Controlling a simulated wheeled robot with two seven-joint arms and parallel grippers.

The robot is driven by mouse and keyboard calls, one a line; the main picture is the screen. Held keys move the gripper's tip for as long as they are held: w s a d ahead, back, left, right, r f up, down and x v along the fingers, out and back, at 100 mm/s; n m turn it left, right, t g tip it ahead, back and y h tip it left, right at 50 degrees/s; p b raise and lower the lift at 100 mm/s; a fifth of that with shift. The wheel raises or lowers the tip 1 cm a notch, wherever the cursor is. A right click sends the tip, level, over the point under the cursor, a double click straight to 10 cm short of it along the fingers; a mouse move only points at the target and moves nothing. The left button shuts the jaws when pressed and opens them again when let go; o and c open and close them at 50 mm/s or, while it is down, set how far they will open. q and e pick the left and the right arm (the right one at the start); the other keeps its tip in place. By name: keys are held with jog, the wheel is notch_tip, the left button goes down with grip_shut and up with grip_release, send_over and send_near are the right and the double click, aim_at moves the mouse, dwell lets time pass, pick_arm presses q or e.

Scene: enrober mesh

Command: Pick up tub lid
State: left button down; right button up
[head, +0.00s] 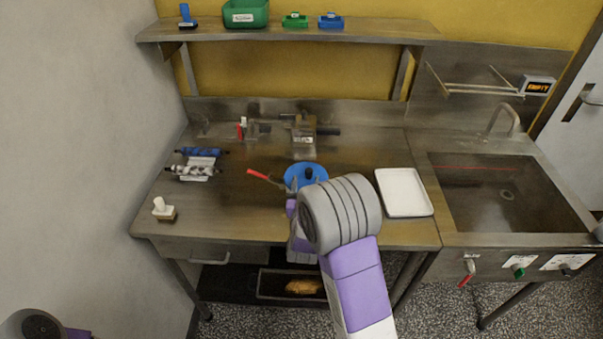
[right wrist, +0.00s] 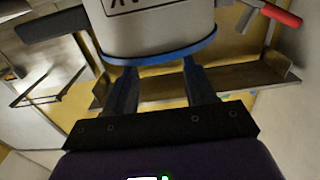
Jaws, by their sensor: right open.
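The tub lid (head: 294,172) is a round blue disc with a black knob, on the worktop left of the white tray in the head view. My right arm partly hides it, and the tub below is hidden there. In the right wrist view the pale tub with black lettering (right wrist: 160,28) appears upside down, with the blue lid edge (right wrist: 160,57) along it. My right gripper (right wrist: 158,75) is open and its fingertips are close to the lid edge. My left gripper is not in view.
A red-handled tool (head: 262,176) lies left of the lid. A white tray (head: 404,192) lies to the right, beside the sink (head: 505,195). A metal device (head: 303,140) stands behind. Blue and grey rollers (head: 200,163) and a white-handled stamp-like item (head: 163,208) are at left.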

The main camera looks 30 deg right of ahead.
aim_at(309, 172)
jog(key=shift+w+d+r, duration=0.15)
jog(key=shift+w+d, duration=0.3)
jog(key=shift+d, duration=0.2)
jog(key=x, duration=0.4)
jog(key=shift+w+d, duration=0.1)
jog(key=shift+d, duration=0.05)
grip_shut()
